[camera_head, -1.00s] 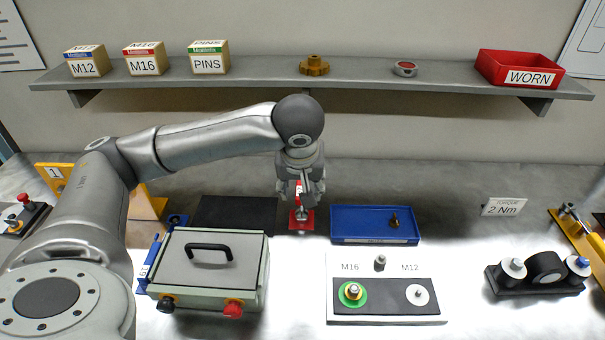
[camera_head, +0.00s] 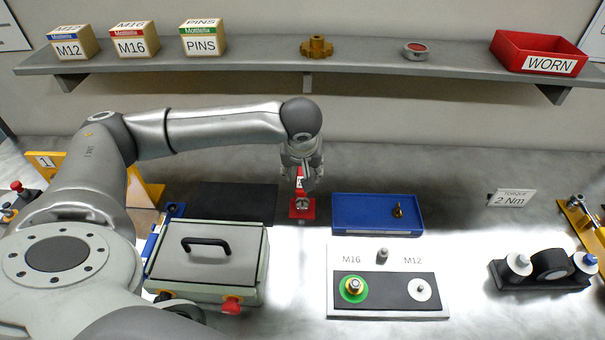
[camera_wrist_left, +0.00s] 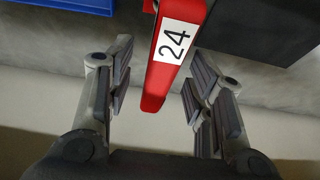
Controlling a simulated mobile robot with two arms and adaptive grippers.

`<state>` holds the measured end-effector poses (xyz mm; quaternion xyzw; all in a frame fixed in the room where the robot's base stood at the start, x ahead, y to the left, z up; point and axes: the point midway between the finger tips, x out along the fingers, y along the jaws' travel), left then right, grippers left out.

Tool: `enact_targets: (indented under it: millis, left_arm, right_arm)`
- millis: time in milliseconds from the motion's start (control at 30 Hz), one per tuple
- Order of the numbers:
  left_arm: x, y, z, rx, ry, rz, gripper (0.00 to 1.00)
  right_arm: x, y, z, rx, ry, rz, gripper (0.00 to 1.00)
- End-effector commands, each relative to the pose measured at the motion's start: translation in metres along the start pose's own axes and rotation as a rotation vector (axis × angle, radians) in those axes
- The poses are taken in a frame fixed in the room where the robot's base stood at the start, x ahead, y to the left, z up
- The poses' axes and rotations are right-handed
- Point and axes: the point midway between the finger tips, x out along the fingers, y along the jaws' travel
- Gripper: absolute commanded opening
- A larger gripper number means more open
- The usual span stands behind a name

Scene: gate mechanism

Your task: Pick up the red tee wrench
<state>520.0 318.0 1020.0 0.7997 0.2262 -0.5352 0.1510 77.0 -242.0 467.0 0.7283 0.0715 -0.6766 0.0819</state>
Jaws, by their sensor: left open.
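The red tee wrench shows in the left wrist view as a red bar (camera_wrist_left: 168,62) with a white label reading 24. It runs between the two open fingers of my left gripper (camera_wrist_left: 160,92), with a gap on each side. In the head view my left gripper (camera_head: 302,182) points down from above around the red wrench (camera_head: 300,207), which stands at a red base between the black mat and the blue tray. The gripper hides much of the wrench's upper part there. My right gripper is not in view.
A blue tray (camera_head: 340,228) with a small brass part is right of the wrench. A black mat (camera_head: 235,200) lies left. A lidded box (camera_head: 225,285) with a black handle stands front left. A board (camera_head: 385,312) marked M16 and M12 is in front. A shelf (camera_head: 370,72) runs behind.

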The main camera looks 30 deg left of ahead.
Motion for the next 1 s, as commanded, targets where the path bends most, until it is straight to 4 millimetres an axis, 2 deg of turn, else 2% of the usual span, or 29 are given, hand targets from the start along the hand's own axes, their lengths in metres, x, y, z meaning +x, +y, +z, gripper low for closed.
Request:
enact_targets:
  millis: [33,200,467,833,1000]
  left_arm:
    - [0.005,-0.002,-0.003,-0.002,-0.002,-0.003,0.48]
    - [0.025,-0.001,-0.001,0.001,-0.001,0.000,0.48]
    - [0.028,-0.001,-0.001,0.001,-0.001,0.000,0.48]
    - [0.028,-0.001,-0.001,0.001,0.000,0.001,0.01]
    - [0.027,0.000,-0.002,0.000,0.001,0.002,0.00]
  right_arm:
    - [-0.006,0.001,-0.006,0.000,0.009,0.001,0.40]
    - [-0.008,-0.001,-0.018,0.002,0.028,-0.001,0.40]
    - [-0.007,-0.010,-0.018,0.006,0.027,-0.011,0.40]
    - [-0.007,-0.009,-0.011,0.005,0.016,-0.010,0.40]
    - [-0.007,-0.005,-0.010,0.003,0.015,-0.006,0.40]
